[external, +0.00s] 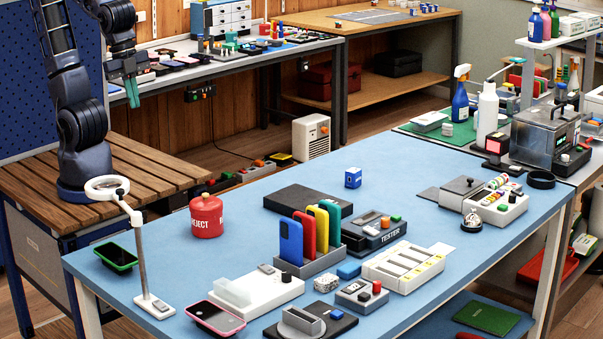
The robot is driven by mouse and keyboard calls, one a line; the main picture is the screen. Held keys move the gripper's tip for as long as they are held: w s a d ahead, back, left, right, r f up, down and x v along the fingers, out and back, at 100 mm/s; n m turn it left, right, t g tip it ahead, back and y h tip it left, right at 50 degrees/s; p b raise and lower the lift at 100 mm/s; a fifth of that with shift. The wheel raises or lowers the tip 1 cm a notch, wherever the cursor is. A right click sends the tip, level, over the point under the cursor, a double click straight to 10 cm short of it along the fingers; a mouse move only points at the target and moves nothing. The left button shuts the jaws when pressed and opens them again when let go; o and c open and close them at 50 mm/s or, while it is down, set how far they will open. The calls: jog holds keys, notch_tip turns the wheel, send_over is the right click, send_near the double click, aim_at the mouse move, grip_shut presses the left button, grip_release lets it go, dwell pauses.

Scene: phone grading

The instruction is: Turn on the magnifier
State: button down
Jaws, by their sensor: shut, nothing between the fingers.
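The magnifier is a white ring head (106,188) on a thin grey pole. Its flat white base (155,305) stands near the front left edge of the blue table, with a small darker spot on top that may be its switch. Whether its light is on I cannot tell. My gripper (132,98) points down at the upper left, with its green fingers shut and empty. It is high above the magnifier's ring and apart from it.
A dark phone in a green case (115,257) lies left of the pole. A pink-cased phone (215,317) lies just right of the base. A red REJECT canister (206,216) stands behind. A white device (256,289) and phone rack (312,264) stand right. Blue tabletop (255,245) is clear between.

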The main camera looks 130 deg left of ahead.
jog(key=w+d+f+m+g+h, duration=0.1)
jog(key=w+d+f+m+h, duration=0.2)
jog(key=w+f, duration=0.4)
jog(key=w+d+f+m+g+h, duration=0.1)
jog(key=w+d+f+m+h, duration=0.2)
jog(key=w, duration=1)
jog(key=w+d+f+m+g+h, duration=0.2)
jog(key=w+f+m, duration=0.5)
jog(key=w+f, duration=0.4)
jog(key=shift+d+f+m+h, duration=0.35)
jog(key=shift+f+h, duration=0.55)
jog(key=shift+f, duration=0.35)
jog(key=shift+s+d, duration=0.1)
send_over(153, 303)
jog(key=a, duration=0.3)
jog(key=f, duration=0.4)
jog(key=w+f, duration=0.1)
jog(key=f, duration=0.2)
jog(key=shift+d, duration=0.1)
jog(key=shift+s+f, duration=0.2)
jog(key=shift+f, duration=1)
jog(key=shift+s+f, duration=0.1)
jog(key=shift+f, duration=0.7)
